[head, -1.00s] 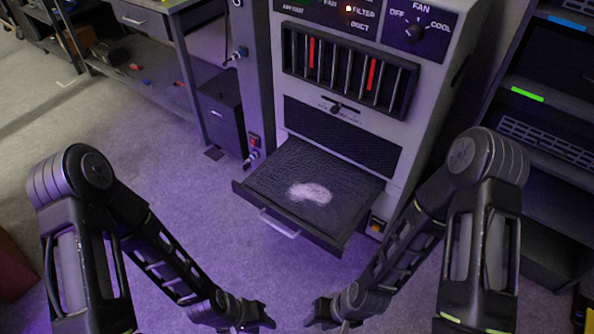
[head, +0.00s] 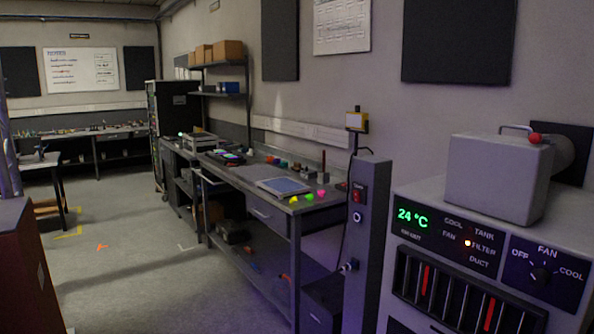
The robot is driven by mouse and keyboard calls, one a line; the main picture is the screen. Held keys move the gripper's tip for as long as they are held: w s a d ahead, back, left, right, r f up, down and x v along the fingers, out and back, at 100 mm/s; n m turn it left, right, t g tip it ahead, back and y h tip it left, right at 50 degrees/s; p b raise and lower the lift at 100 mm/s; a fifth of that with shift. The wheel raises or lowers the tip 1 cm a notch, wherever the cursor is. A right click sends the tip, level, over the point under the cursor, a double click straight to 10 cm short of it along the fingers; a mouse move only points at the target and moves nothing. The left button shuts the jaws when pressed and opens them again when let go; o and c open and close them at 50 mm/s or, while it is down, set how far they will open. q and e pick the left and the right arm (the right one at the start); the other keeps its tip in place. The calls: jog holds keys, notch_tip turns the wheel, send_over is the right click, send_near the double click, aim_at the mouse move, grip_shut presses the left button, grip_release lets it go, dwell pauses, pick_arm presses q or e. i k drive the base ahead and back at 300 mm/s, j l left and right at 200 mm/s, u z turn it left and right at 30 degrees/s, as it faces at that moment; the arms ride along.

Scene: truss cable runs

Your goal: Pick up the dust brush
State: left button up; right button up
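I cannot make out a dust brush anywhere in the head view. Small items lie on the workbench (head: 262,212) in the middle, but they are too small to name with certainty. Among them are a flat grey-blue panel (head: 284,186) and several small coloured pieces near the bench's right end, one of them pink (head: 321,194). Neither of my grippers is in view.
A grey cabinet (head: 572,277) with a 24 °C display and a fan knob stands close at the right. A grey post (head: 366,240) stands beside it. A dark red box (head: 30,270) is at the left. Open floor (head: 150,270) lies between.

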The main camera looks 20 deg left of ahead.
aim_at(297, 167)
jog(key=u, duration=1.6)
jog(key=i, duration=5.9)
jog(key=l+z, duration=0.1)
jog(key=z, duration=3.75)
